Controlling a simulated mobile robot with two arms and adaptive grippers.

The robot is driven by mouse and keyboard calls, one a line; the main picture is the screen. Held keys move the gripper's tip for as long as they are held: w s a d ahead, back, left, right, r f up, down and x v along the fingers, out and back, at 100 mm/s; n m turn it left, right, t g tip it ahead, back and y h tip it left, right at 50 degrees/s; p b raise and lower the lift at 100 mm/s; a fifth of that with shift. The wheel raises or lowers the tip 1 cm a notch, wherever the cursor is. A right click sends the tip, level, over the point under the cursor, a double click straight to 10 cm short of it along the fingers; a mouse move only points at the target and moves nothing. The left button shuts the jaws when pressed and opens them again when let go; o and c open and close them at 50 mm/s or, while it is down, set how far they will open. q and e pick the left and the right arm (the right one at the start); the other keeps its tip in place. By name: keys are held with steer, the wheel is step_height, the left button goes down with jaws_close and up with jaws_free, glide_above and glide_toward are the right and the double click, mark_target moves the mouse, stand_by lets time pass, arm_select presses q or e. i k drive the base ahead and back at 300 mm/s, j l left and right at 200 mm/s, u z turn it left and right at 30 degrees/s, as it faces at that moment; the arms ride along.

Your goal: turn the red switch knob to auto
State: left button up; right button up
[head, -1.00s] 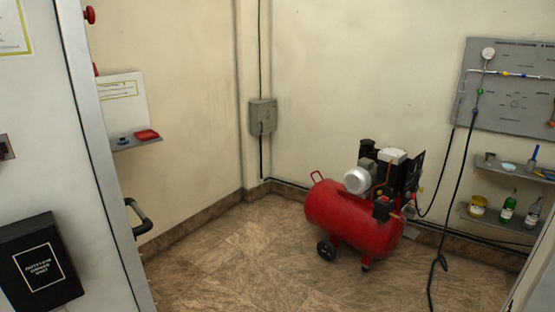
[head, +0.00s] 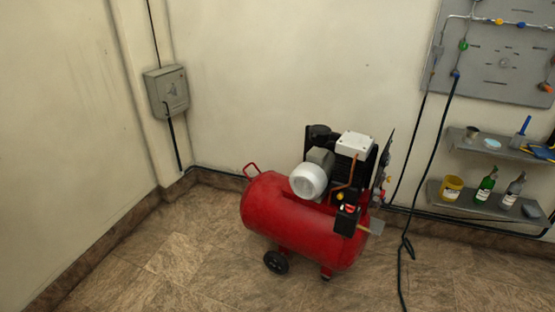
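A red air compressor (head: 290,220) stands on the tiled floor near the back wall in the head view. A black switch box (head: 347,214) with a small red part (head: 349,208) sits at the front right of its tank. The red part is too small to tell which way it is turned. A grey electrical box (head: 167,92) is mounted on the wall left of the compressor, with a cable running down from it. Neither of my grippers is in view.
A grey panel (head: 490,60) with valves and hoses hangs on the right wall. Two shelves below it, the lower one (head: 455,206) holding bottles and a yellow tin (head: 452,189). Black hoses hang to the floor. The floor (head: 170,270) in front of and left of the compressor is clear.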

mark_target(349, 209)
steer(key=i+l+u, duration=0.1)
steer(key=i+l, duration=0.15)
steer(key=i+l+u, duration=0.1)
steer(key=l, duration=0.3)
steer(key=i+l+u, duration=0.15)
steer(key=i+l, duration=0.15)
steer(key=i+l+u, duration=0.1)
steer(key=l, duration=0.35)
steer(key=i, duration=0.1)
